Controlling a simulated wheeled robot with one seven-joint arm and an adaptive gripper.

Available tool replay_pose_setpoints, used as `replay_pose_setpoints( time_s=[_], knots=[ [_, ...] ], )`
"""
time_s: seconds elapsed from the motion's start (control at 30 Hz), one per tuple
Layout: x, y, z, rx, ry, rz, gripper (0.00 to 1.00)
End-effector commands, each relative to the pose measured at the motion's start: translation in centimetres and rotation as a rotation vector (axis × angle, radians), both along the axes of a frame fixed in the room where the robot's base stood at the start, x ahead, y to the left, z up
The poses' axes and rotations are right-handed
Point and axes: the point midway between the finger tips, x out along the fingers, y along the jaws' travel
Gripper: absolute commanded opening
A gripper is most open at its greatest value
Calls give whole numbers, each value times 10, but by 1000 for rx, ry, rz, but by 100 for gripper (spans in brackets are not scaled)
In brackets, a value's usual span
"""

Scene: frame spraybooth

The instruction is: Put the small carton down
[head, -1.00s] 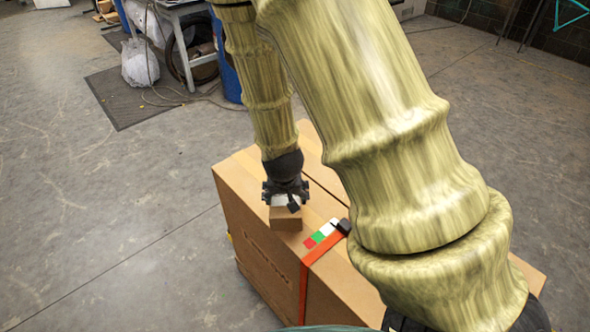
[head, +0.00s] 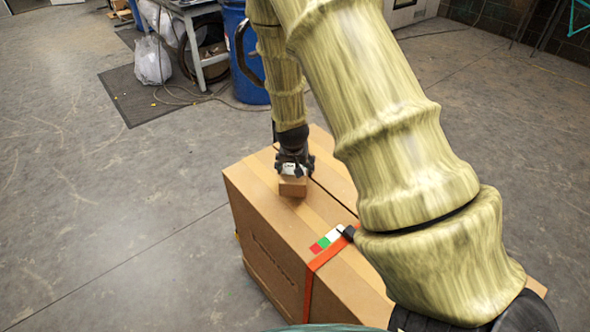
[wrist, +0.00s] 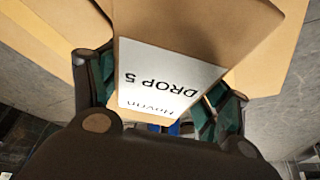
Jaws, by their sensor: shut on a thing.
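The small carton (head: 292,187) is a brown box with a white label, seen at the top of the large box in the head view. My gripper (head: 294,168) is shut on it from above. In the wrist view the small carton (wrist: 200,30) sits between the gripper's green-padded fingers (wrist: 165,100), and its white label reads "DROP 5" upside down. The carton's underside is close to the top of the large cardboard box (head: 250,200); I cannot tell whether it touches.
An orange strap (head: 325,258) with a black buckle and a red, green and white sticker (head: 327,239) crosses the large box nearer to me. Behind stand a blue barrel (head: 243,60), a workbench (head: 190,8) and a white bag (head: 152,62). The floor at left is clear.

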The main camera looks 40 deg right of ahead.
Motion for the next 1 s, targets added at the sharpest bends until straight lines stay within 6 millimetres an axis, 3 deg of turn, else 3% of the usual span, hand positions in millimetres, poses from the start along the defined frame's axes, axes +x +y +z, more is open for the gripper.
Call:
replay_pose_setpoints(
  time_s=[0.27, 0.67, 1.0],
  knots=[
    [7, -4, -4, 0, 2, 1, 36],
    [7, -4, -34, 0, 0, -1, 36],
    [7, -4, -37, 0, 0, 0, 36]
  ],
)
